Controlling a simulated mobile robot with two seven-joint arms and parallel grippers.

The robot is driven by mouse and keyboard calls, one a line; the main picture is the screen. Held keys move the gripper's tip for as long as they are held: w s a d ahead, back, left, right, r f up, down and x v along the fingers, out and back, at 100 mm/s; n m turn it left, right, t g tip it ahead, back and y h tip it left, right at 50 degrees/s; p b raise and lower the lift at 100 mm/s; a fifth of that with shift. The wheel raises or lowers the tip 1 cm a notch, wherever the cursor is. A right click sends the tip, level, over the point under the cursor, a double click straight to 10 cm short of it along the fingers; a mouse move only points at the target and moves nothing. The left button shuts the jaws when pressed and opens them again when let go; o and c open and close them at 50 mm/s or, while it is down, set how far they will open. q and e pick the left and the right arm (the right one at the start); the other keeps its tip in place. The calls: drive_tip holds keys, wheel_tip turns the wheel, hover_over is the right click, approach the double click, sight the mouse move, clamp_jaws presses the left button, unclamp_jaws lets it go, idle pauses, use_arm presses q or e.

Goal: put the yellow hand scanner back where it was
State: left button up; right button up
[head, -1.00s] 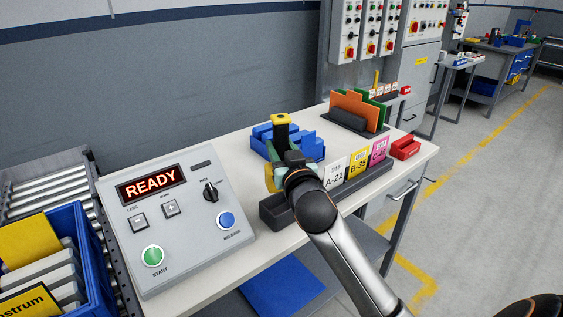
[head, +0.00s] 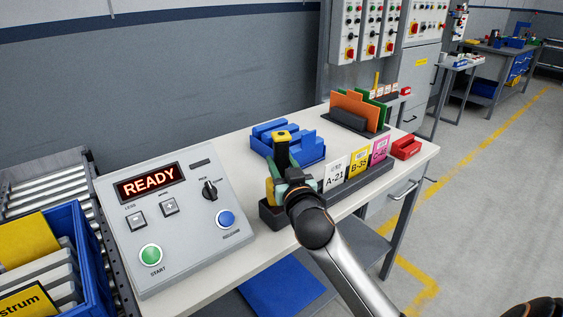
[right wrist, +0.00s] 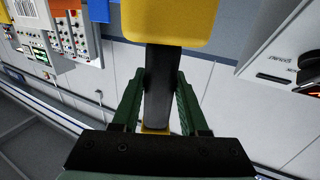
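The yellow hand scanner (head: 282,136) is upright, with its yellow head on top and a dark handle below. My right gripper (head: 284,180) is around the handle, and the scanner is held above the table's front part, near the left end of the grey card holder (head: 272,216). In the right wrist view the yellow head (right wrist: 168,20) is at the top, and the dark handle (right wrist: 161,85) stands between the green fingers of the gripper (right wrist: 156,105). The scanner's lower end is mostly hidden behind the gripper. My left gripper is not in view.
The grey control box (head: 180,225) reading READY stands to the left. A blue bin (head: 312,150) with blue blocks is just behind the scanner. Cards A-21 (head: 335,172), B-35 (head: 359,164) and a pink one stand right of it.

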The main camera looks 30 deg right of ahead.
drive_tip(key=o, duration=0.4)
drive_tip(key=shift+r, duration=0.15)
drive_tip(key=shift+r+p, duration=0.55)
drive_tip(key=shift+r, duration=0.15)
drive_tip(key=b+v, duration=0.1)
drive_tip(key=v, duration=1.1)
drive_tip(key=shift+f, duration=0.15)
